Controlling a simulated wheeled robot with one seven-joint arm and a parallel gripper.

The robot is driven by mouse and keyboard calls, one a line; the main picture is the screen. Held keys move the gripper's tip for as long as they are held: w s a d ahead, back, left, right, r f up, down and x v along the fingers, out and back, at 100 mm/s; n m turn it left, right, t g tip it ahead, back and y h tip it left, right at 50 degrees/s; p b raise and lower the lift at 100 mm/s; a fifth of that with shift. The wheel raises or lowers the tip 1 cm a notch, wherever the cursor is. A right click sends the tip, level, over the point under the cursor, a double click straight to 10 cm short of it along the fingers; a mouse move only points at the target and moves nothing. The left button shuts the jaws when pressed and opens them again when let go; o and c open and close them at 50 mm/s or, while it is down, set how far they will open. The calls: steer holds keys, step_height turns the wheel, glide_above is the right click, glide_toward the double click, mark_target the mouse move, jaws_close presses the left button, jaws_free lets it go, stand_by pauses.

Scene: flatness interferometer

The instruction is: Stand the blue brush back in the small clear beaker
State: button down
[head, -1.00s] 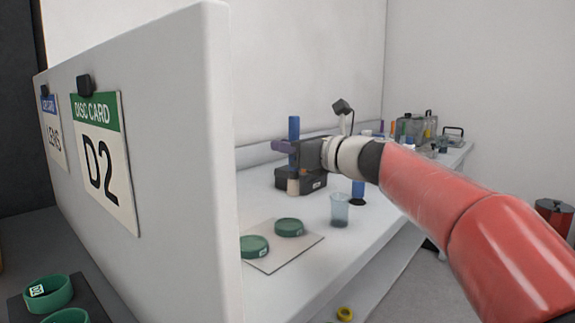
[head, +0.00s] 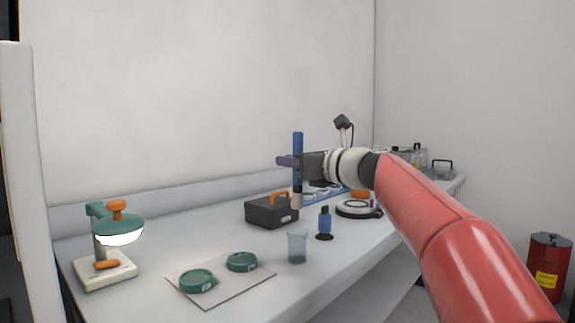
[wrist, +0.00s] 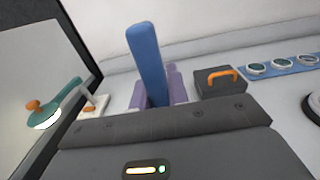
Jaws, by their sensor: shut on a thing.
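My gripper (head: 297,162) is shut on the blue brush (head: 298,145) and holds it upright above the bench. The brush's pale lower end points down. In the wrist view the brush's blue handle (wrist: 147,58) rises between the purple fingers, and its lower end is hidden. The small clear beaker (head: 297,246) stands upright on the bench, below the brush and nearer the front edge. No brush shows in the beaker.
A black case (head: 271,212) with an orange handle stands behind the beaker. Green dishes (head: 197,281) lie on a mat at left, near a green lamp (head: 118,229).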

mark_target(301, 182)
step_height(301, 182, down, 4)
steer(key=b, duration=0.4)
steer(key=shift+f, duration=0.15)
steer(key=shift+f+b, duration=1.75)
steer(key=shift+f, duration=0.55)
steer(key=shift+f+b, duration=0.9)
steer(key=shift+f, duration=0.3)
steer(key=c, duration=1.3)
jaws_free()
steer(key=v, duration=0.8)
steer(key=shift+a, duration=0.1)
